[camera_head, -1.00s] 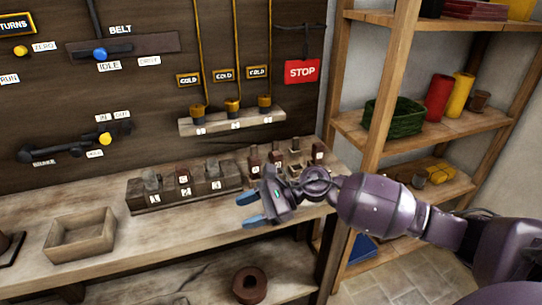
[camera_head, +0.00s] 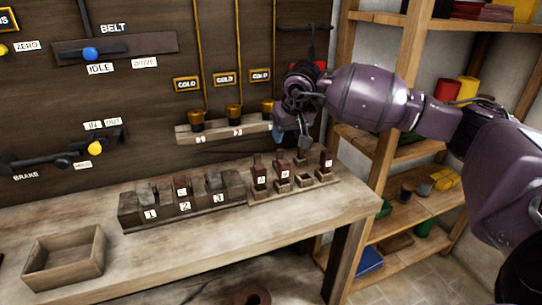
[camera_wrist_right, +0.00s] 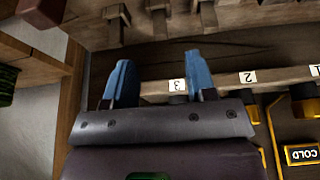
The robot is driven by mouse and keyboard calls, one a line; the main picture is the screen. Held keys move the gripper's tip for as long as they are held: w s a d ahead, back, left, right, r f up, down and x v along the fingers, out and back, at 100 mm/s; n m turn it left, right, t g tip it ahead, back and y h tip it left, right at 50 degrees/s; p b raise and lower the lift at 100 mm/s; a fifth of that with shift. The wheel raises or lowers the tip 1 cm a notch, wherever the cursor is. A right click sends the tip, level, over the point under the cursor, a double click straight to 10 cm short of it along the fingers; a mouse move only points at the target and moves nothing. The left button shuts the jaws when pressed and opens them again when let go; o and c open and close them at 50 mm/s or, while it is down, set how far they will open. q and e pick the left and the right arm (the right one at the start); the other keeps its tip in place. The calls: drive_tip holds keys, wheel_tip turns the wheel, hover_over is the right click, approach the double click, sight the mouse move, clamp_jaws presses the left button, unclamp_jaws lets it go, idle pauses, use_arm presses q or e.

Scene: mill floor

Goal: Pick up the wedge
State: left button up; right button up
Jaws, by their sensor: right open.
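Small dark red-brown upright pieces (camera_head: 283,174) stand in small wooden holders at the bench's right end. I cannot tell which piece is the wedge. My right gripper (camera_head: 290,140) is above the small holders, near the right end of the wall shelf, its blue fingers pointing down. In the right wrist view the gripper (camera_wrist_right: 160,80) is open, with nothing between its fingers. Blurred wooden pieces (camera_wrist_right: 157,18) show beyond the fingertips. My left gripper is out of view.
A wooden shelving unit (camera_head: 375,150) stands to the right, behind my arm. An empty tray (camera_head: 65,258) sits at the bench's left. The bench (camera_head: 235,227) is clear along its front.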

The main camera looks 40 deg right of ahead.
sight(281, 151)
drive_tip(key=b+x, duration=0.1)
drive_tip(key=x, duration=0.4)
drive_tip(key=shift+w, duration=0.2)
drive_tip(key=shift+w+d+f, duration=0.1)
drive_tip(key=shift+w+f, duration=0.05)
drive_tip(key=shift+f, duration=0.2)
drive_tip(key=x, duration=0.2)
drive_tip(key=b+x, duration=0.1)
drive_tip(key=x, duration=0.1)
drive_tip(key=shift+w+d+f, duration=0.1)
drive_tip(key=shift+w+f, duration=0.1)
drive_tip(key=shift+w, duration=0.15)
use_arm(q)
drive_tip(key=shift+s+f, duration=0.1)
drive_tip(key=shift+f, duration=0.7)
use_arm(e)
drive_tip(key=shift+r, duration=0.15)
